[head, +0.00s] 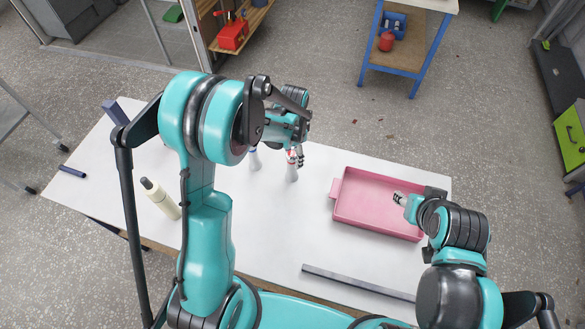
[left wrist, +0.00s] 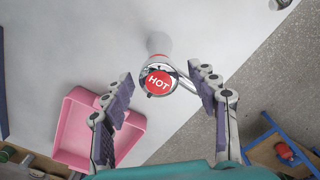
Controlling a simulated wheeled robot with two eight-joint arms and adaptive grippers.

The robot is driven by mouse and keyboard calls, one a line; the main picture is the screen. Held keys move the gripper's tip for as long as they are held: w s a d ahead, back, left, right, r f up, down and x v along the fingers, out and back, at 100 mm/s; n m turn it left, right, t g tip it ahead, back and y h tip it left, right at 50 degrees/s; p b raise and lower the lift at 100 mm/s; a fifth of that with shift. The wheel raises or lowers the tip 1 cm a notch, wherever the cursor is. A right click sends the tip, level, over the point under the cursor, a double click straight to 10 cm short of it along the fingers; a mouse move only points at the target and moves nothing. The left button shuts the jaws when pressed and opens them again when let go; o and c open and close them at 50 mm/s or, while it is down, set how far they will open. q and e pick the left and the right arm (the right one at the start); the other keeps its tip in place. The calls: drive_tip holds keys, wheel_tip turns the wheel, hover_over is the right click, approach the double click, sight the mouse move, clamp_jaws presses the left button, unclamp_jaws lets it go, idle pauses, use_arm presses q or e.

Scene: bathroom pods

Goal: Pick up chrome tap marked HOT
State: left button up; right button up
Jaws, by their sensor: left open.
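The chrome tap marked HOT (head: 292,171) stands upright on the white table, with a pale body and a red top. In the left wrist view its round red HOT label (left wrist: 158,82) faces the camera. My left gripper (left wrist: 160,76) is open, with its purple-padded fingers on either side of the tap's head and visible gaps. In the head view my left gripper (head: 297,152) is just above the tap and partly hides it. My right gripper (head: 398,198) is over the pink tray (head: 345,213); its finger opening is too small to tell.
A similar pale tap with a blue mark (head: 254,161) stands close to the left. A cream bottle (head: 160,198) and dark blue pieces are farther left. A grey bar (head: 355,282) lies near the front edge. The table between tap and tray is clear.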

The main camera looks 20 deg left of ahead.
use_arm(q)
clamp_jaws()
drive_tip(key=shift+r, duration=0.15)
